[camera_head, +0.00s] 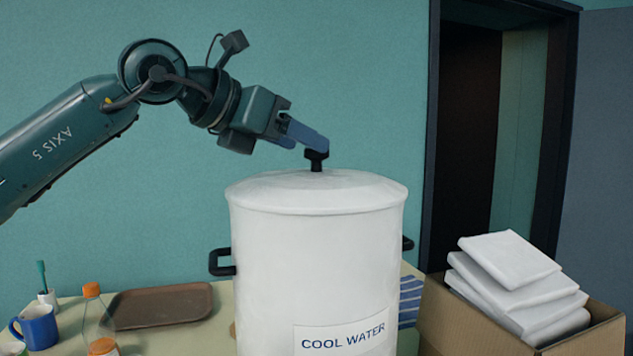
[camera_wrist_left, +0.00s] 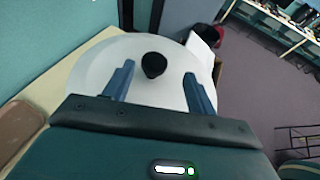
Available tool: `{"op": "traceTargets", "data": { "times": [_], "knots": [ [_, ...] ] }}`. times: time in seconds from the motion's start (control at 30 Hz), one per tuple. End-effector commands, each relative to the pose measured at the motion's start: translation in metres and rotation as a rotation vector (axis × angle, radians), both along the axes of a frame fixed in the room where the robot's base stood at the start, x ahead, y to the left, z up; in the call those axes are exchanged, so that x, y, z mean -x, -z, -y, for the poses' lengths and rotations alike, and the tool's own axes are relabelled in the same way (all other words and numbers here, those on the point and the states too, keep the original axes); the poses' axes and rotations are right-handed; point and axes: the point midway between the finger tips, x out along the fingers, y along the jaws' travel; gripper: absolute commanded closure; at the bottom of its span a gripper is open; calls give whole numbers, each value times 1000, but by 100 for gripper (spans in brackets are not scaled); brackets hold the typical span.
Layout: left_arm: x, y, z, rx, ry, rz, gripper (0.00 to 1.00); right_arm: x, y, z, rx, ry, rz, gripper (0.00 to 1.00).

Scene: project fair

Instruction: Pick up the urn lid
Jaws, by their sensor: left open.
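The white urn (camera_head: 290,260) stands upright on the table with a "COOL WATER" label on its front. Its white lid (camera_head: 350,190) sits on top, with a black knob (camera_head: 316,159) in the middle. My left gripper (camera_head: 315,146) is at the knob, coming in from the upper left. In the left wrist view the two blue fingers (camera_wrist_left: 157,82) are apart, and the knob (camera_wrist_left: 154,66) shows between and a little beyond their tips, over the lid (camera_wrist_left: 100,75). I cannot tell whether a finger touches the knob. My right gripper is not in view.
A cardboard box (camera_head: 455,325) with folded white cloths (camera_head: 510,258) stands right of the urn. A brown tray (camera_head: 160,306), a blue mug (camera_head: 37,327) and a bottle with an orange cap (camera_head: 92,290) are on the table at left. The space above the lid is clear.

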Motion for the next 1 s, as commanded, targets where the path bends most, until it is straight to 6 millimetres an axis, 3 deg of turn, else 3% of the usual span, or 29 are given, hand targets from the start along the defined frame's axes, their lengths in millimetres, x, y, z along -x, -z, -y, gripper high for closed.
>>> {"op": "traceTargets", "data": {
  "times": [0.17,0.3,0.67,1.0],
  "knots": [
    [-17,5,12,-1,1,-5,43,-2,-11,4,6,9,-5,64],
    [-30,14,25,-1,2,-2,43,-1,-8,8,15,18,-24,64],
    [-36,20,31,0,1,0,44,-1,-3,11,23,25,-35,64],
    [-36,20,31,0,1,0,72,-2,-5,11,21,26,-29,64]
  ]
}}
